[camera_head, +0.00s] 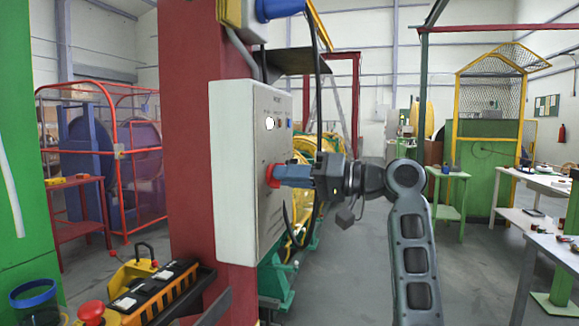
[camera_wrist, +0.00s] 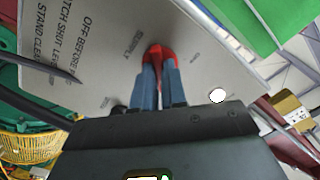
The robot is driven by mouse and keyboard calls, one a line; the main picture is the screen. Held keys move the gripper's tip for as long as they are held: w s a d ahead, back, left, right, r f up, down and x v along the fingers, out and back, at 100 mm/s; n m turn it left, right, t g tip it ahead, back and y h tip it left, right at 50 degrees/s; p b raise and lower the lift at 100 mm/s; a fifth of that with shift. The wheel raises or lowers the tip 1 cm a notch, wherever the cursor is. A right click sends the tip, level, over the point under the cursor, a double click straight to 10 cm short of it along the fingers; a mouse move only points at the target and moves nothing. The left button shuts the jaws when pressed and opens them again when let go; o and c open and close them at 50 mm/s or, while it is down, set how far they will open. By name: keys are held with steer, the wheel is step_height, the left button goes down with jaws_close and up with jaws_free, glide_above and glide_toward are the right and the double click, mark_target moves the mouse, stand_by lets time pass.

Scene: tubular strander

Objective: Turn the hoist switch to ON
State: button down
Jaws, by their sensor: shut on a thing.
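The hoist switch is a red rotary knob (camera_head: 272,175) on the right-hand face of a white control box (camera_head: 232,170), which is fixed to a red column. My gripper (camera_head: 284,174) reaches it from the right, with its blue-grey fingers at the knob. In the wrist view the red knob (camera_wrist: 160,56) sits between the two fingertips (camera_wrist: 159,75), and the fingers are shut on it. Printed lettering surrounds the knob on the grey panel (camera_wrist: 110,50). The fingers hide part of the knob, and I cannot read its position.
A white lamp (camera_head: 270,123) and small buttons are above the knob. A black cable hangs close to my gripper. Open floor and a white workbench (camera_head: 540,184) lie to the right.

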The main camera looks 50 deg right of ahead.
steer(key=shift+m, duration=0.3)
steer(key=c, duration=1.2)
jaws_free()
steer(key=shift+b+v, duration=0.65)
steer(key=shift+v, duration=3.3)
steer(key=shift+w+f, duration=0.1)
steer(key=shift+f, duration=0.05)
